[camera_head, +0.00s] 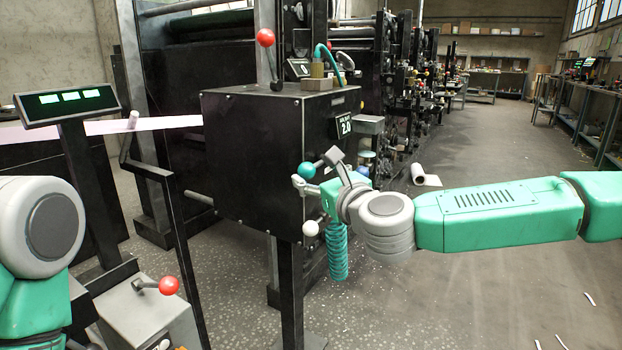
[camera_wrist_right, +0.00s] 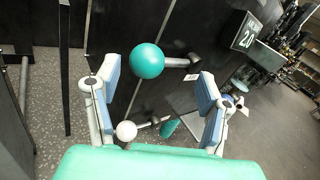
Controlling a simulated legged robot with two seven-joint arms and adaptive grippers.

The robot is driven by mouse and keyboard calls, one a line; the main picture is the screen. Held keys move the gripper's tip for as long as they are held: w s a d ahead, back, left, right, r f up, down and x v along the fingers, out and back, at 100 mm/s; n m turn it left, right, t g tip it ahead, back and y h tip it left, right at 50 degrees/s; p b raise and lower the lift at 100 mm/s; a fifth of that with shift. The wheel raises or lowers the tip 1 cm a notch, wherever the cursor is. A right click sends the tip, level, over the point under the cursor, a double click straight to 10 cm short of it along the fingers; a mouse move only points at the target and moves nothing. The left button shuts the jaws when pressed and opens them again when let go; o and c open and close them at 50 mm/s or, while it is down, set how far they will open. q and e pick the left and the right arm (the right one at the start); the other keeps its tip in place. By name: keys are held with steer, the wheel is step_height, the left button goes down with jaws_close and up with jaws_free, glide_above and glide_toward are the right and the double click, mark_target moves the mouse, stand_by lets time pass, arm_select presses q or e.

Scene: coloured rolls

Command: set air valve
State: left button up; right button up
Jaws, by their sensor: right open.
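A teal ball knob (camera_head: 306,170) is on the side of a black machine box (camera_head: 235,150). A small display (camera_head: 344,125) above reads 2.0. My left gripper is out of view.
A white ball knob (camera_head: 311,228) is just below the gripper, also in the wrist view (camera_wrist_right: 126,131). A teal coiled hose (camera_head: 338,252) hangs under it. The floor at right is mostly open.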

mark_target(307, 158)
steer(key=shift+w+a, duration=0.75)
steer(key=shift+w, duration=0.35)
steer(key=shift+a, duration=0.45)
steer(key=shift+d, duration=0.65)
jaws_close()
steer(key=shift+a+r, duration=0.1)
steer(key=shift+r, duration=0.05)
step_height(307, 158, up, 2)
steer(key=m+g+p, duration=0.1)
steer(key=m+p, duration=0.1)
steer(key=p, duration=0.3)
steer(key=shift+r+g, duration=0.1)
steer(key=shift+g, duration=0.3)
steer(key=shift+w+d+m+g+p, duration=0.1)
steer(key=shift+d+m+g+p, duration=0.15)
steer(key=shift+m+p, duration=0.3)
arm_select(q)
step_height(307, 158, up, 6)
arm_select(e)
steer(key=shift+a, duration=0.1)
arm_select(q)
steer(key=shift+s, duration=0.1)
